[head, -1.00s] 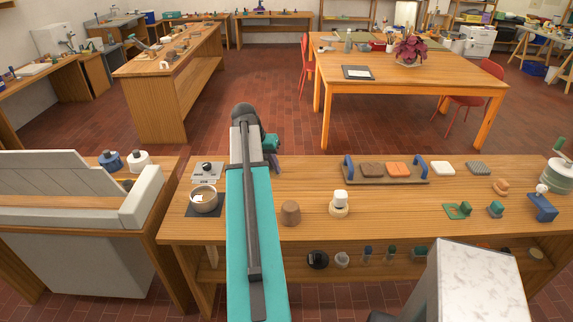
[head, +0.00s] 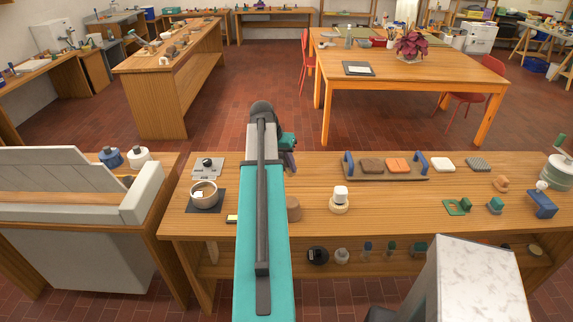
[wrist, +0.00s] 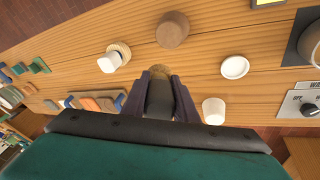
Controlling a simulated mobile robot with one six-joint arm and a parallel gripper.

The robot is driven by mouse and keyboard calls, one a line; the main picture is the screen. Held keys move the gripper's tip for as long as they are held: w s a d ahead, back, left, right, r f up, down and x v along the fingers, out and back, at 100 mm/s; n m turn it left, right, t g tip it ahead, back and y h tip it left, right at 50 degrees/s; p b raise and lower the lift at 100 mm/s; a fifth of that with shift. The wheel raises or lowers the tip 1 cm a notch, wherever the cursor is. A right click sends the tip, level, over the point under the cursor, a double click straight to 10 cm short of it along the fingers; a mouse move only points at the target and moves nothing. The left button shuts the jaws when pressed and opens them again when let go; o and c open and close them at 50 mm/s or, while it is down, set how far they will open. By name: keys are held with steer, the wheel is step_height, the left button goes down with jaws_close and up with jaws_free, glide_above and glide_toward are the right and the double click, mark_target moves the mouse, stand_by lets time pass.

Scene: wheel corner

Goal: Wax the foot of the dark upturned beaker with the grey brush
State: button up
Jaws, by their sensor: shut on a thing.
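My gripper (wrist: 158,98) is shut on the grey brush (wrist: 159,96), whose tan tip (wrist: 159,71) points away from the wrist camera. In the head view my gripper's end shows only partly beyond my arm, and the brush is not clear there. The dark brown upturned beaker (wrist: 173,29) stands on the bench with its flat foot up. In the wrist view it appears just beyond the brush tip, with bench showing between them; the height gap cannot be told. In the head view the beaker (head: 294,209) is partly hidden by my arm.
The wax pot (head: 204,195) stands on a dark mat beside a dial box (head: 207,167). A white piece on a round base (head: 339,202) stands right of the beaker. A white disc (wrist: 235,67) and white cup (wrist: 213,111) lie nearby. A blue-handled tray (head: 385,177) is farther back.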

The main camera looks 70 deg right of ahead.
steer(key=shift+f+b, duration=0.95)
steer(key=shift+f, duration=1)
steer(key=w+a+n+t+b, duration=0.35)
steer(key=w+a+n, duration=0.55)
steer(key=w+a, duration=1.95)
steer(key=w+a+n+b, duration=0.1)
steer(key=w+a+n, duration=0.2)
steer(key=a, duration=0.9)
steer(key=w+a+n+t+b, duration=0.1)
steer(key=w+a+n, duration=0.2)
steer(key=a, duration=0.9)
steer(key=w+a+n+t+b, duration=0.1)
steer(key=w+a+n, duration=0.1)
steer(key=a, duration=1.1)
steer(key=shift+w+n+y+b, duration=0.3)
steer(key=shift+w+n+b, duration=0.1)
steer(key=shift+w, duration=0.45)
steer(key=shift+s, duration=0.15)
